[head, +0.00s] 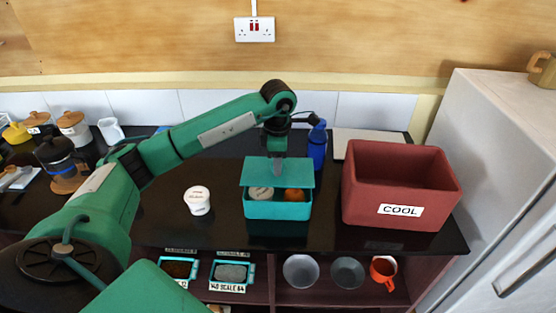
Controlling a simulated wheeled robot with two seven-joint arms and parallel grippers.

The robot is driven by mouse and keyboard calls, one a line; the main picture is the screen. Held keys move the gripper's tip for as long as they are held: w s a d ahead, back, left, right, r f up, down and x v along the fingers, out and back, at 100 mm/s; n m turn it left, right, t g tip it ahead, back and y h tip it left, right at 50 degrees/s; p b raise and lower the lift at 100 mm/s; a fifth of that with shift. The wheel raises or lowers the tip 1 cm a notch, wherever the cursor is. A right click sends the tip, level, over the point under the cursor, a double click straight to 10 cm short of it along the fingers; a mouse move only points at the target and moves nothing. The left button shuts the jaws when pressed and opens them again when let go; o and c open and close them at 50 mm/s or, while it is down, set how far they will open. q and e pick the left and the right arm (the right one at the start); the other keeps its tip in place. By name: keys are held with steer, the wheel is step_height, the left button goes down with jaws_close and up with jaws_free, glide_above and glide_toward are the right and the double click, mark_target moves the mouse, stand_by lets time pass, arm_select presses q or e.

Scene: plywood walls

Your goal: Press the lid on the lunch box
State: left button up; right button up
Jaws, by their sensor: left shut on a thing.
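The lunch box (278,210) is an open teal box on the black counter, right of centre. A round pale item (261,193) and an orange-brown item (294,195) show inside it. The teal lid (302,175) is above the box's back part, with a gap at the front through which the contents show. My left gripper (277,168) points down from above and is shut on the lid near its middle. Its fingertips are small in the picture, and the lid's underside is hidden. My right gripper is not in view.
A maroon crate marked COOL (365,208) stands close to the right of the lunch box. A blue bottle (317,148) stands behind it. A small white tub (197,201) is to the left. The counter in front of the box is clear.

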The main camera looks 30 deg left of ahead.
arm_select(q)
steer(key=shift+f+b, duration=2.15)
steer(key=shift+f, duration=0.65)
steer(key=o, duration=1.5)
steer(key=shift+r+p, duration=1.8)
steer(key=shift+r, duration=1.75)
steer(key=shift+c, duration=0.3)
jaws_close()
